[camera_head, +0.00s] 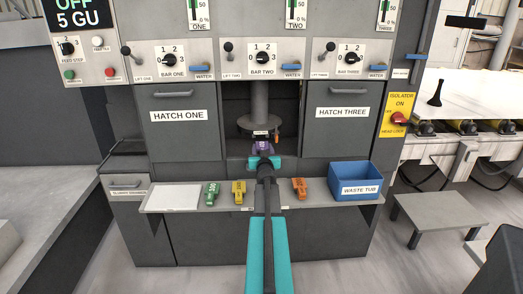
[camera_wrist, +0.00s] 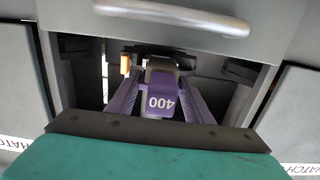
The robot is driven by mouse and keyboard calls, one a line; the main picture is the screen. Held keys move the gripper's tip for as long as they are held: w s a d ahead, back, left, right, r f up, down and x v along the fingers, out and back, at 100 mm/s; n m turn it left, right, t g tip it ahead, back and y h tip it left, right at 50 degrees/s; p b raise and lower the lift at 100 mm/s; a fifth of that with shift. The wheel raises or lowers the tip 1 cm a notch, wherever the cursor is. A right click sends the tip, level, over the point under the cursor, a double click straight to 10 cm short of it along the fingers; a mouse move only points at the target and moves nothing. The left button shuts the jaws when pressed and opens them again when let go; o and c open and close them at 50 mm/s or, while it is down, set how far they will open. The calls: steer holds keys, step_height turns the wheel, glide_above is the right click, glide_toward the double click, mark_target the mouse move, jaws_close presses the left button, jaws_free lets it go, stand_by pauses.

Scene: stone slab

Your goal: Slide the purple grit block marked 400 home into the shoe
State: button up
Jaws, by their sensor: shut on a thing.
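The purple grit block marked 400 (camera_wrist: 160,98) is in the open middle hatch bay, under the round grinding head (camera_head: 258,122). It also shows in the head view (camera_head: 262,146). In the wrist view its 400 reads upside down. My gripper (camera_wrist: 162,82) is shut on the block; two purple finger-like pieces flank it in front of the dark bar and teal wrist. The shoe is not clear; a dark part shows just beyond the block's far end. I cannot tell how far the block sits in it.
Hatch one (camera_head: 178,118) and hatch three (camera_head: 342,115) flank the bay closely. A handled panel (camera_wrist: 175,18) crosses above it. The shelf below bears a green block (camera_head: 211,193), a yellow block (camera_head: 239,192), an orange block (camera_head: 299,188) and a blue waste tub (camera_head: 355,177).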

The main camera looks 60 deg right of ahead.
mark_target(262, 143)
steer(key=shift+p+x, duration=0.3)
steer(key=shift+x, duration=2.3)
steer(key=shift+r, duration=0.2)
steer(key=shift+w+a, duration=0.1)
steer(key=shift+p, duration=0.4)
stand_by(0.5)
steer(key=shift+p+x, duration=0.3)
steer(key=shift+x, duration=1.65)
stand_by(0.3)
steer(key=o, duration=1.5)
steer(key=shift+r, duration=0.1)
steer(key=shift+v, duration=6.85)
